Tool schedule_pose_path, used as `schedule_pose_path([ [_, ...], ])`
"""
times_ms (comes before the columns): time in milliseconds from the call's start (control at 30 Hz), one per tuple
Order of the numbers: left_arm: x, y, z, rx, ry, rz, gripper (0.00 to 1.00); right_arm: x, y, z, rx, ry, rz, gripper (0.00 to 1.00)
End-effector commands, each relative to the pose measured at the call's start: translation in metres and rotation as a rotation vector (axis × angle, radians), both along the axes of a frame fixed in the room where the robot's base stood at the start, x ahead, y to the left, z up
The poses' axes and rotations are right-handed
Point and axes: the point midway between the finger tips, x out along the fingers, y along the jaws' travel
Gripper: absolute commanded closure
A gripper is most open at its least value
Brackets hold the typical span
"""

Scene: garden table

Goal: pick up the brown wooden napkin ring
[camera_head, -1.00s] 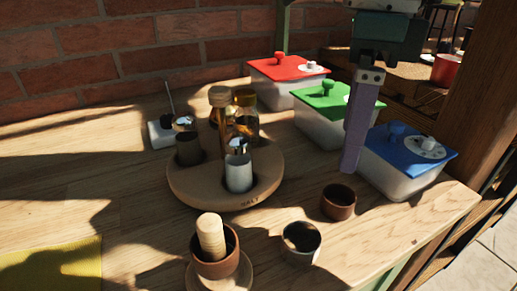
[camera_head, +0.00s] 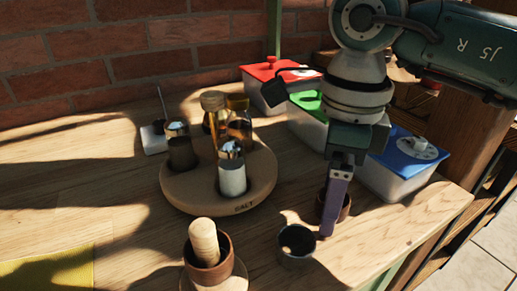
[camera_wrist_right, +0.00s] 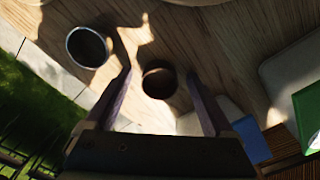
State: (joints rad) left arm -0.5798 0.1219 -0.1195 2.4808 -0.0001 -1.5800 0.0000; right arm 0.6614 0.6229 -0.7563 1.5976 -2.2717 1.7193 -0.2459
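The brown wooden napkin ring (camera_head: 346,207) stands on the table near its right edge, partly hidden behind a finger of my right gripper (camera_head: 329,230) in the head view. In the right wrist view the ring (camera_wrist_right: 159,83) lies between the two spread fingers of the gripper (camera_wrist_right: 159,73), with a gap on each side. The gripper is open and empty, pointing down. I cannot tell whether its tips reach down around the ring. My left gripper is not in view.
A metal-coloured ring or cup (camera_head: 296,244) stands close to the left of the gripper finger. A brown pot (camera_head: 208,272) with a wooden pestle-like piece is farther left. A round condiment tray (camera_head: 190,203) and boxes with red, green and blue lids (camera_head: 411,153) stand behind.

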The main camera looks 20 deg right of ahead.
Motion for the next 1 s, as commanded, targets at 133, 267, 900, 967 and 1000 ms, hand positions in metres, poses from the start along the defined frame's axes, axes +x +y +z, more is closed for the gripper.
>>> schedule_pose_path([
  [133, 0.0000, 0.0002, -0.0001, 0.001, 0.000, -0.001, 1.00, 0.0000, 0.0000, 0.0003, 0.000, 0.000, 0.000, 0.31],
  [267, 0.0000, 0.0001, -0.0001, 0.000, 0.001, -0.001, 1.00, 0.0001, -0.0001, 0.0003, 0.000, 0.000, 0.000, 0.45],
  [900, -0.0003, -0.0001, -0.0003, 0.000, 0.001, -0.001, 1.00, 0.0001, -0.0001, 0.0005, 0.000, 0.000, 0.000, 0.97],
  [967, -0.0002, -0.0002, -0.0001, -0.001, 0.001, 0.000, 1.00, 0.0001, -0.0001, 0.0012, 0.000, 0.000, 0.000, 0.97],
  [1000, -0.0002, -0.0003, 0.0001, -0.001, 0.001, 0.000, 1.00, 0.0003, -0.0001, 0.0024, -0.001, -0.001, 0.000, 0.97],
])
